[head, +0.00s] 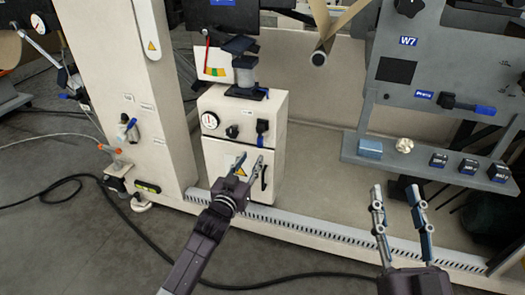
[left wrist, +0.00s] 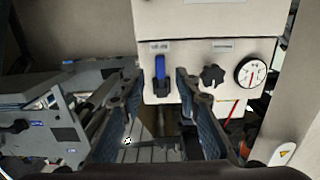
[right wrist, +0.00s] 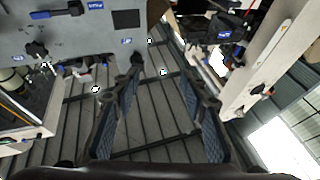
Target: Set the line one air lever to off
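A lever with a blue handle (head: 261,140) is on the front of a white cabinet (head: 271,107), its handle pointing down. The same blue-handled lever shows in the left wrist view (left wrist: 160,68), beside a small label too blurred to read. Another blue-handled lever (head: 131,123) is on the white column at left; I cannot tell by label which is line one air. My left gripper (head: 249,167) is open and empty, below the cabinet lever and apart from it; its fingertips also show in the left wrist view (left wrist: 157,90). My right gripper (head: 397,196) is open and empty.
A black knob (head: 232,131) and a gauge (head: 209,120) sit left of the cabinet lever. A black door handle (head: 264,178) is below it. A grey panel with a shelf (head: 420,165) stands at right. A black cable (head: 75,183) lies on the floor.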

